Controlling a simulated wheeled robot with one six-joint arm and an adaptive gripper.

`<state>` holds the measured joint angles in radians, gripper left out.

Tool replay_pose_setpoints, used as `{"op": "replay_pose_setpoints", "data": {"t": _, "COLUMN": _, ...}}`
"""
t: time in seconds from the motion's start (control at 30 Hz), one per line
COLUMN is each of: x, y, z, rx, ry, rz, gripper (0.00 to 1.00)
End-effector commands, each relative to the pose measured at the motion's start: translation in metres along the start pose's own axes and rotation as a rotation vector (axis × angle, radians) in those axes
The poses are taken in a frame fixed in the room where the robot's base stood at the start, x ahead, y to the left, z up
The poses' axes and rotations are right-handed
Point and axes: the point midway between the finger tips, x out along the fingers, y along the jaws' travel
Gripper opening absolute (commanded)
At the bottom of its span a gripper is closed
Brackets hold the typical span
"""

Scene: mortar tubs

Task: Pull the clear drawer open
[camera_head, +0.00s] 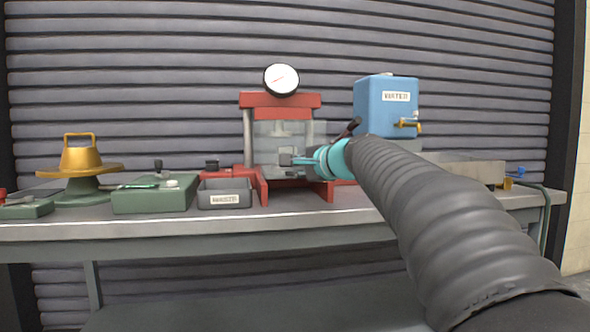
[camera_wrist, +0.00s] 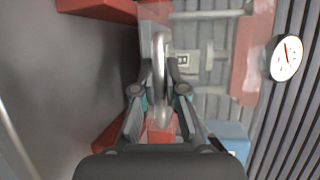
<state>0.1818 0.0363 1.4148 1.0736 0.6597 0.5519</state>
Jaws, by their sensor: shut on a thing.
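The clear drawer (camera_head: 268,140) looks like a see-through panel at the front of a red press (camera_head: 280,100). Its pale grey handle (camera_wrist: 160,80) is a long bar in the middle of the wrist view. My gripper (camera_head: 287,160) reaches in from the right at the front of the press. In the wrist view my gripper (camera_wrist: 161,75) has one finger on each side of the handle and is shut on it. The panel is hard to make out there. My arm hides the right part of the press in the head view.
The bench (camera_head: 180,222) holds a grey labelled bin (camera_head: 224,193), a green box (camera_head: 155,197) and a golden-topped stand (camera_head: 80,160) to the left. A blue water tank (camera_head: 386,103) and a grey tray (camera_head: 465,170) are to the right. A dial gauge (camera_head: 281,80) tops the press.

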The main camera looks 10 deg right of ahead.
Motion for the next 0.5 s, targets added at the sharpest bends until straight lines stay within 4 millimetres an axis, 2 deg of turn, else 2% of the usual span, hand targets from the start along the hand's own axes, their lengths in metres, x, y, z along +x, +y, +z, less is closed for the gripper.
{"op": "replay_pose_setpoints", "data": {"t": 0.37, "x": 0.0003, "y": 0.0003, "z": 0.0005, "rx": 0.001, "ry": -0.002, "rz": 0.001, "gripper": 0.00}}
{"op": "replay_pose_setpoints", "data": {"t": 0.4, "x": 0.0003, "y": 0.0004, "z": 0.0006, "rx": 0.001, "ry": -0.003, "rz": 0.001, "gripper": 0.21}}
{"op": "replay_pose_setpoints", "data": {"t": 0.47, "x": 0.0000, "y": 0.0003, "z": -0.0001, "rx": 0.001, "ry": -0.001, "rz": 0.001, "gripper": 0.36}}
{"op": "replay_pose_setpoints", "data": {"t": 0.5, "x": -0.0001, "y": 0.0002, "z": -0.0004, "rx": 0.001, "ry": -0.001, "rz": 0.001, "gripper": 0.37}}
